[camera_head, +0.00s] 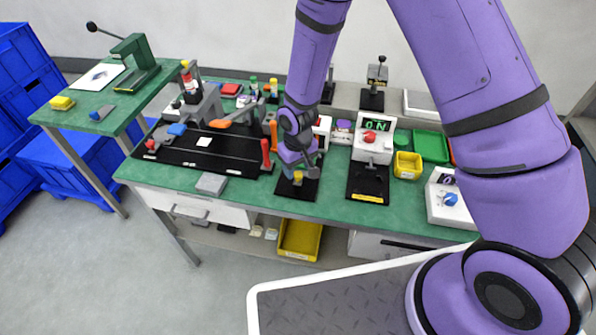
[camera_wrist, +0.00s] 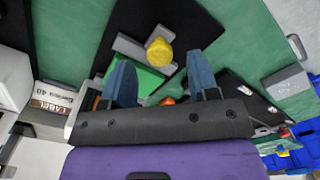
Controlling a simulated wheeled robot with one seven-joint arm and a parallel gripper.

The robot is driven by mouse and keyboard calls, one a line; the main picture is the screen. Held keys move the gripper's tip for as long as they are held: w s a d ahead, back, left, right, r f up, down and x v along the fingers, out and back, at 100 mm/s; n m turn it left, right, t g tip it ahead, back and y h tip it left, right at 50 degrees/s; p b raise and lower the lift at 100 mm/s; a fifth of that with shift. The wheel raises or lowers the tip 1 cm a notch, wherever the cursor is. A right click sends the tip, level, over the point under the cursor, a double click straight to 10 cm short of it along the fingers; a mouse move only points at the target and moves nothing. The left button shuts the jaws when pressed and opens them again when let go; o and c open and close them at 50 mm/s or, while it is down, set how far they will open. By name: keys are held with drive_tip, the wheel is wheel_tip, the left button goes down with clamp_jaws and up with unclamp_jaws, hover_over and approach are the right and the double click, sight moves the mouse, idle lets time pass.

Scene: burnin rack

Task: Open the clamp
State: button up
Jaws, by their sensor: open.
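My gripper (camera_head: 301,167) is low over a small black plate (camera_head: 286,190) near the front of the green bench. In the wrist view its two blue fingers (camera_wrist: 160,60) are apart, with nothing held between them. A yellow knob (camera_wrist: 159,52) on a grey metal bar shows between and beyond the fingertips; contact cannot be told. A green block (camera_wrist: 150,82) lies under the bar, partly hidden by the left finger. The yellow knob (camera_head: 298,176) also shows in the head view. It seems to be part of the clamp, whose rest my gripper hides.
Right is a white box with a red knob (camera_head: 370,137) on a black plate. A grey block (camera_head: 211,184) lies at the front left. Bare bench lies in front.

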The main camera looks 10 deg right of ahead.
drive_tip(key=shift+f, duration=1.15)
drive_tip(key=shift+c, duration=0.3)
clamp_jaws()
drive_tip(key=shift+s+a, duration=0.25)
drive_tip(key=shift+s, duration=0.35)
drive_tip(key=shift+s+a, duration=0.25)
drive_tip(key=shift+s, duration=0.35)
drive_tip(key=shift+s+a, duration=0.25)
drive_tip(key=shift+s, duration=0.35)
drive_tip(key=shift+o, duration=0.3)
unclamp_jaws()
drive_tip(key=shift+s, duration=0.1)
